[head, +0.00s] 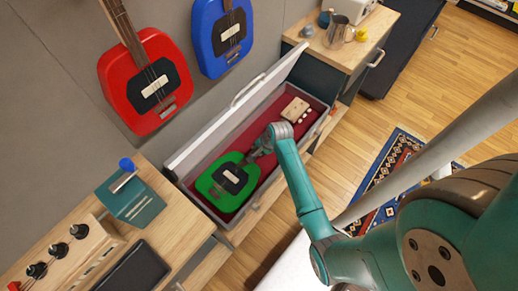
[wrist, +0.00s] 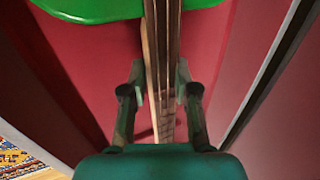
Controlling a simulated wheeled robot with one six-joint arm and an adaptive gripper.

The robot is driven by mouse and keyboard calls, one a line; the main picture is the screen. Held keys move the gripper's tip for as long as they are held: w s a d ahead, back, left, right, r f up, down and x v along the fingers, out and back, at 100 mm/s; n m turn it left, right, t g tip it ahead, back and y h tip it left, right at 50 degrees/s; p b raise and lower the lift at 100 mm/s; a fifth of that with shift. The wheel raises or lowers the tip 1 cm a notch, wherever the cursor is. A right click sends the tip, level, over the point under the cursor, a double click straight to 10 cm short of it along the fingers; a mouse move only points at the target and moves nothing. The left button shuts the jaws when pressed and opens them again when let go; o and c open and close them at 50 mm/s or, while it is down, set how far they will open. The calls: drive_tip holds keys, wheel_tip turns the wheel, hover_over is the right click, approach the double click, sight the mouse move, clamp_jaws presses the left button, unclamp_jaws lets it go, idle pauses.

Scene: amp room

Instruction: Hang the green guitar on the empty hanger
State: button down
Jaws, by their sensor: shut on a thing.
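The green guitar (head: 221,183) lies in an open, red-lined case (head: 185,156), its body at the case's lower left end in the head view. Its headstock (head: 295,110) lies toward the upper right. My gripper (head: 262,146) is down at the case, shut on the guitar's neck. In the wrist view the fingers of my gripper (wrist: 159,95) stand on both sides of the neck (wrist: 163,50), and the edge of the green body (wrist: 90,8) shows at the top. No empty hanger is visible.
A red guitar (head: 148,85) and a blue guitar (head: 222,35) hang on the wall above the case. A wooden bench (head: 185,215) with a teal box (head: 130,200) stands at lower left. A cabinet (head: 345,60) with a metal jug (head: 338,32) stands behind the case.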

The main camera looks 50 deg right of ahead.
wheel_tip(320, 180, up, 13)
idle(2.6)
drive_tip(key=shift+w, duration=0.1)
drive_tip(key=s, duration=0.8)
drive_tip(key=shift+d, duration=0.2)
idle(0.9)
